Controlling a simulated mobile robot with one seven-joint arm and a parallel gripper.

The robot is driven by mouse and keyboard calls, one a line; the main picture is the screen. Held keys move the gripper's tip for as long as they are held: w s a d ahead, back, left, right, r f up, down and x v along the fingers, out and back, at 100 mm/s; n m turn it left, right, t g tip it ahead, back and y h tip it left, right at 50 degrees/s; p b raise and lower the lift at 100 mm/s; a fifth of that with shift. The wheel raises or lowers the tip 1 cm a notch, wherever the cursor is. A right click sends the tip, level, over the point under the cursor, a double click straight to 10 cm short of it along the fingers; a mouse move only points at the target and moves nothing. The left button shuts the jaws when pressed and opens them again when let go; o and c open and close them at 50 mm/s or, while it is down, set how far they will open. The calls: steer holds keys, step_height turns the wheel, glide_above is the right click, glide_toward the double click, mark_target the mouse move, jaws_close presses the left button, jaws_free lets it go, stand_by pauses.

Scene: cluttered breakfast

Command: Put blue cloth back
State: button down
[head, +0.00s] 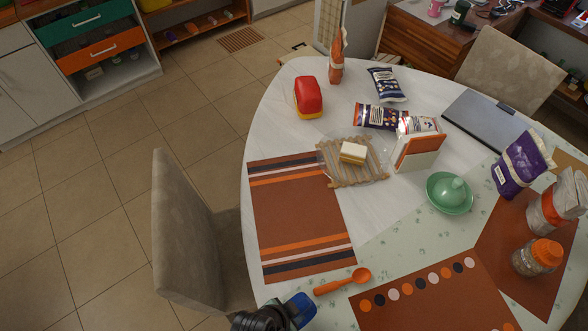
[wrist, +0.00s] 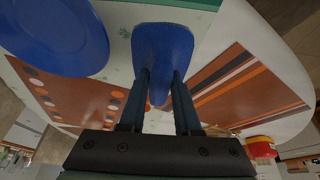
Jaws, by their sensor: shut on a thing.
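Most of the gripper is cut off or hidden by my arm there. An orange spoon (head: 343,282) lies on the table close beyond the gripper.
A striped mat (head: 297,213) lies bare at left, a dotted mat (head: 395,305) at right. A chair (head: 185,235) stands at the left. The wrist view shows a large blue round thing (wrist: 55,30).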

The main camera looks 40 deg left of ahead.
steer(key=shift+f, duration=1.9)
steer(key=shift+f, duration=0.1)
steer(key=c, duration=0.6)
jaws_free()
steer(key=shift+r, duration=0.25)
steer(key=v, duration=1.1)
steer(key=shift+s+r, duration=0.2)
steer(key=shift+r, duration=0.15)
steer(key=shift+w, duration=0.1)
